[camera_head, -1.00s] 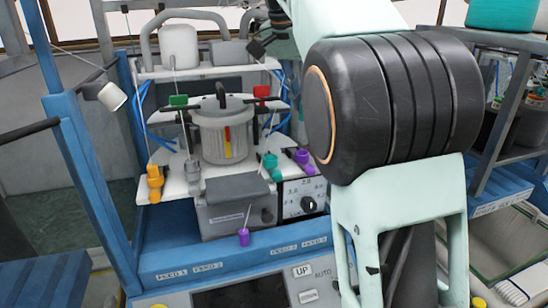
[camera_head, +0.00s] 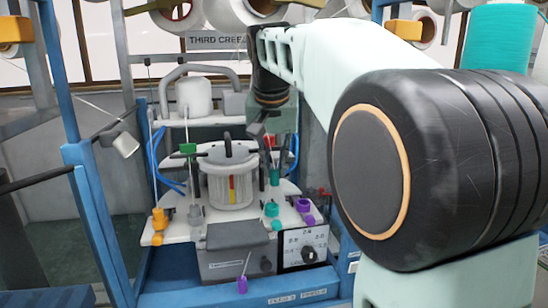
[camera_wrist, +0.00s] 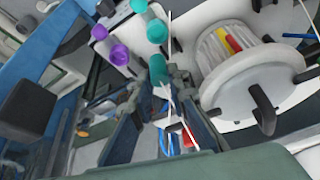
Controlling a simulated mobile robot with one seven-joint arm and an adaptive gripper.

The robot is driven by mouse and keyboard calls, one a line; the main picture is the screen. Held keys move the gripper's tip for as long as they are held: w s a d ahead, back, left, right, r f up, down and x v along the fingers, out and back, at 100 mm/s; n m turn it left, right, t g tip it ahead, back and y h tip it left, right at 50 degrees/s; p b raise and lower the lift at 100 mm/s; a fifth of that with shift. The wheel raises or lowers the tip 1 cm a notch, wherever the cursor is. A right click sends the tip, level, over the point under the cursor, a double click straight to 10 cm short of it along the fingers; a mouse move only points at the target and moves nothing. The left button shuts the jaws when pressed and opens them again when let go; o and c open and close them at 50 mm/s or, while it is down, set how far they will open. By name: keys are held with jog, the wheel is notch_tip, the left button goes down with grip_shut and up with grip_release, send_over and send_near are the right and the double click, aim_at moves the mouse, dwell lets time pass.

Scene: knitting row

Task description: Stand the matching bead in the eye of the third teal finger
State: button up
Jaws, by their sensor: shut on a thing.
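My gripper (camera_head: 270,148) is shut on a teal bead (camera_head: 275,176) and holds it above the right side of the white plate. In the wrist view the bead (camera_wrist: 158,72) shows between the dark fingers (camera_wrist: 163,100), with a pale thread or pin alongside. Teal fingers (camera_head: 271,209) stand at the plate's front right, below and apart from the held bead; they also show in the wrist view (camera_wrist: 156,30). Their eyes are too small to read, and I cannot tell which is the third.
A white canister (camera_head: 228,190) with dark handles stands mid-plate, close to my gripper. Purple fingers (camera_head: 304,205) stand right of the teal ones, orange ones (camera_head: 160,218) at left. A purple bead (camera_head: 242,285) with a pin sits on the front blue rail.

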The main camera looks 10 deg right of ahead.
aim_at(272, 185)
jog(key=shift+s+a+f+n, duration=0.1)
jog(key=shift+a+f+n, duration=0.1)
jog(key=shift+a+n, duration=0.1)
jog(key=shift+f, duration=0.15)
jog(key=shift+f+b, duration=2)
jog(key=shift+b, duration=0.05)
jog(key=shift+f+b, duration=0.85)
jog(key=shift+f, duration=0.3)
jog(key=o, duration=0.8)
jog(key=shift+r, duration=0.1)
jog(key=v, duration=0.7)
jog(key=shift+r, duration=0.15)
